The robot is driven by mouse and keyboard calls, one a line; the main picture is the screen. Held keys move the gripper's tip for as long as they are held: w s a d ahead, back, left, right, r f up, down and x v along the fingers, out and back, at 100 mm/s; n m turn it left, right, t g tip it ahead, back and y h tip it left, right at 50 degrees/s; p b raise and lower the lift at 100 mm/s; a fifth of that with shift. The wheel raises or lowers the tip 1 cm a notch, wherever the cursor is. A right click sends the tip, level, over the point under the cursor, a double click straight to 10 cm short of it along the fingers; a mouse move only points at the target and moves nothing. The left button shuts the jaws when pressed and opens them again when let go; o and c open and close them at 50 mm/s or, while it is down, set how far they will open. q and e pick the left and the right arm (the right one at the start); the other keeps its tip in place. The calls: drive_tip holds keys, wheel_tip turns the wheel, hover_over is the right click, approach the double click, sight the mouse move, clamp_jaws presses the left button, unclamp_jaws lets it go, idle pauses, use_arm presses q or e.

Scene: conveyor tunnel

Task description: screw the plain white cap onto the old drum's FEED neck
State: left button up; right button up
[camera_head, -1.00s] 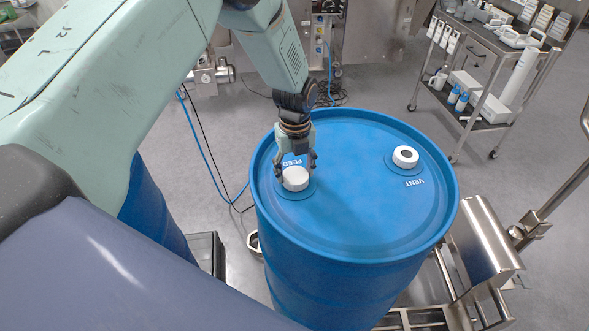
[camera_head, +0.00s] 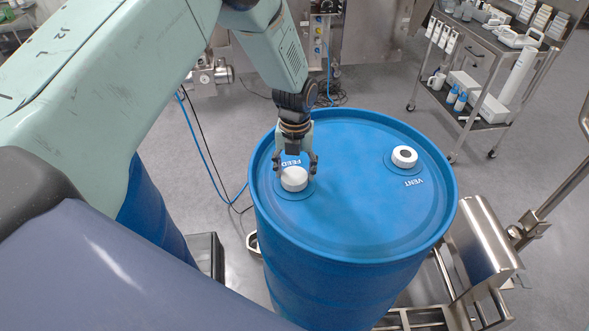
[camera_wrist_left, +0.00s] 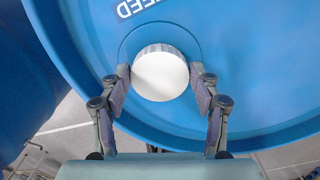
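The blue drum (camera_head: 350,215) stands upright. The plain white cap (camera_head: 294,179) sits level over its FEED neck, near the left of the lid; the neck itself is hidden and I cannot tell how tight the cap is. My left gripper (camera_head: 296,170) is above it, pointing down, with a finger on either side. In the left wrist view the cap (camera_wrist_left: 160,73) lies between the fingertips of the left gripper (camera_wrist_left: 160,72), with narrow gaps beside it; the fingers look open. My right gripper is in neither view.
A white fitting with a dark centre (camera_head: 404,157) sits at VENT on the lid's right. A steel trolley (camera_head: 480,60) with bottles and boxes stands at the back right. A steel frame (camera_head: 480,245) is right of the drum. A blue hose (camera_head: 198,140) lies on the floor behind.

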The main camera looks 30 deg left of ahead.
use_arm(q)
drive_tip(key=o, duration=0.5)
drive_tip(key=shift+c, duration=0.2)
drive_tip(key=c, duration=0.3)
